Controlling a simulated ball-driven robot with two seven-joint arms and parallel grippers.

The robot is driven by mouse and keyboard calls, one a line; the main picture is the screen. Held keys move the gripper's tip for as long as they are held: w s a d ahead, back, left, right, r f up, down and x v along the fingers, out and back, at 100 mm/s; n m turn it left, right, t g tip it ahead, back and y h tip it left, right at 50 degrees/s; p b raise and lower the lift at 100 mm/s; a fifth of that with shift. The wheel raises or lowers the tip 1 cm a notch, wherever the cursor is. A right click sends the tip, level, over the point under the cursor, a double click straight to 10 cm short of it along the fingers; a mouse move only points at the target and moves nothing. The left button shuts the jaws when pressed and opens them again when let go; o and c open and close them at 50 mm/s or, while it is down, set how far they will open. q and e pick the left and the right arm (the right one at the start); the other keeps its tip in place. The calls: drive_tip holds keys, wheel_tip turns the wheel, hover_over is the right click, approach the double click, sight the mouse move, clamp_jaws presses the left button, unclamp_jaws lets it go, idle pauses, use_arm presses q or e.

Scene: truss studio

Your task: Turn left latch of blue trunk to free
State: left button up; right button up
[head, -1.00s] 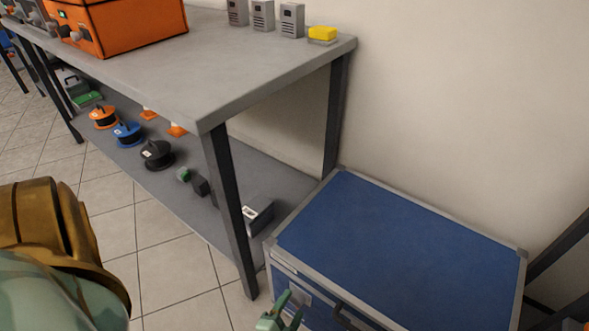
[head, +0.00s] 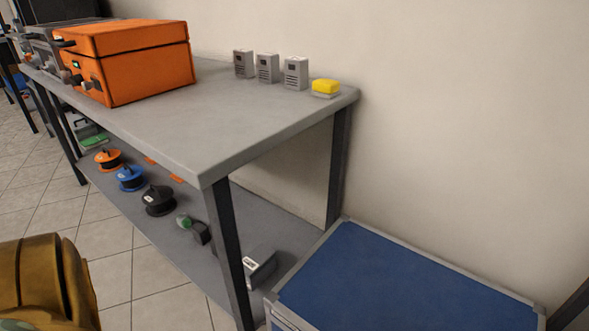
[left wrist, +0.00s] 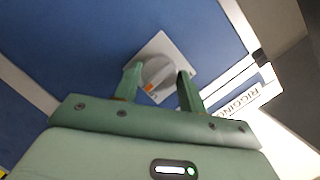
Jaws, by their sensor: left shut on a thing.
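The blue trunk (head: 390,283) with pale metal edges stands at the lower right of the head view, cut off by the bottom edge. Its blue front panel (left wrist: 95,45) fills much of the left wrist view. The left latch (left wrist: 156,73) is a round grey knob with an orange mark on a square pale plate. My left gripper (left wrist: 156,78) has its two green fingers on either side of the knob and is shut on it. The gripper is out of the head view. My right gripper is in neither view.
A grey workbench (head: 150,120) stands left of the trunk, its dark leg (head: 232,265) close to the trunk's corner. An orange case (head: 150,65) sits on top. Cable reels (head: 158,200) lie on the lower shelf. A label (left wrist: 245,95) is beside the latch.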

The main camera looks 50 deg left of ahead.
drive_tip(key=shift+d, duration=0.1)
use_arm(q)
drive_tip(key=shift+s+a+f+n+t+h+b, duration=0.25)
drive_tip(key=shift+n+h, duration=0.75)
drive_tip(key=shift+n, duration=1.25)
drive_tip(key=shift+w+r+n+t+h+b, duration=0.15)
drive_tip(key=shift+n+t+h, duration=0.2)
drive_tip(key=shift+n+h, duration=1.25)
drive_tip(key=shift+s+a+f+n+t+h+b, duration=0.1)
drive_tip(key=shift+n+t+h, duration=0.25)
drive_tip(key=shift+n, duration=2.5)
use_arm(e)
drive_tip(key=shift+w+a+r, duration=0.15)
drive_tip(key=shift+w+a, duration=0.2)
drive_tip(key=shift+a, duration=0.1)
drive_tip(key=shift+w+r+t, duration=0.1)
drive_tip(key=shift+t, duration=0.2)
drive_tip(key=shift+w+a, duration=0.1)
